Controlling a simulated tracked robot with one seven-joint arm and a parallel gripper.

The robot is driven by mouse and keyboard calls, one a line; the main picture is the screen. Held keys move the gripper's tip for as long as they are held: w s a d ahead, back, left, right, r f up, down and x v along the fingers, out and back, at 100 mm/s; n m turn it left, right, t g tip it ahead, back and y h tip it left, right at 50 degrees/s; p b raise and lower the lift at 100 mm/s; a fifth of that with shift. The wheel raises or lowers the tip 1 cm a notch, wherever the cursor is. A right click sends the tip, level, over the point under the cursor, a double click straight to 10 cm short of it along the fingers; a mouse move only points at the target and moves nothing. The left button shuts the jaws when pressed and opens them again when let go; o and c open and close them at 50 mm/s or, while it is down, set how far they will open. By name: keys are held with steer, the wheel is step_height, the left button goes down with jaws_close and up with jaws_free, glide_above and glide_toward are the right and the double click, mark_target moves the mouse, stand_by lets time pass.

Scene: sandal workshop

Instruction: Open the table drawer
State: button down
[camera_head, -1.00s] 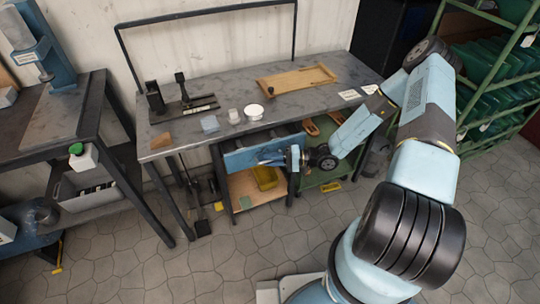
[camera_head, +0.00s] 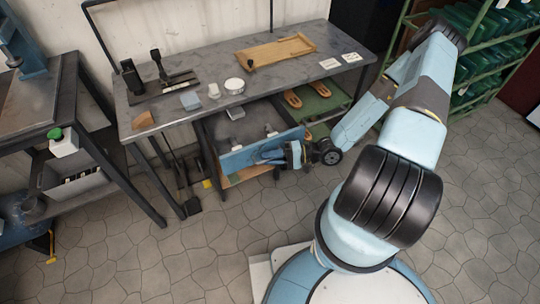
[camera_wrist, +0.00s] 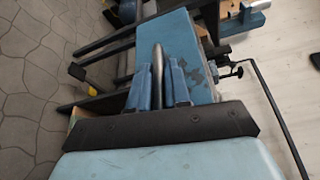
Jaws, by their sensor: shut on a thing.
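The table drawer has a blue front panel (camera_head: 238,158) and stands pulled out from under the grey-topped workbench (camera_head: 215,103). Its inside (camera_head: 252,128) shows from above, with a few small grey items in it. My gripper (camera_head: 266,156) is at the outer face of the drawer front. In the wrist view, the gripper's two blue fingers (camera_wrist: 158,90) are closed on the metal bar handle (camera_wrist: 158,62), with the blue drawer front (camera_wrist: 187,45) beside them. In the head view, the handle is mostly hidden by the fingers.
Sandal soles (camera_head: 292,99) lie on a green shelf at the drawer's right. Bare floor (camera_head: 230,225) lies in front.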

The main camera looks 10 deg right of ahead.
steer(key=shift+s+a+f, duration=0.1)
steer(key=shift+f, duration=0.05)
steer(key=c, duration=1.2)
jaws_free()
steer(key=shift+o, duration=0.2)
steer(key=s+d+r, duration=0.1)
steer(key=d, duration=1.2)
steer(key=shift+d, duration=0.4)
steer(key=shift+r, duration=0.1)
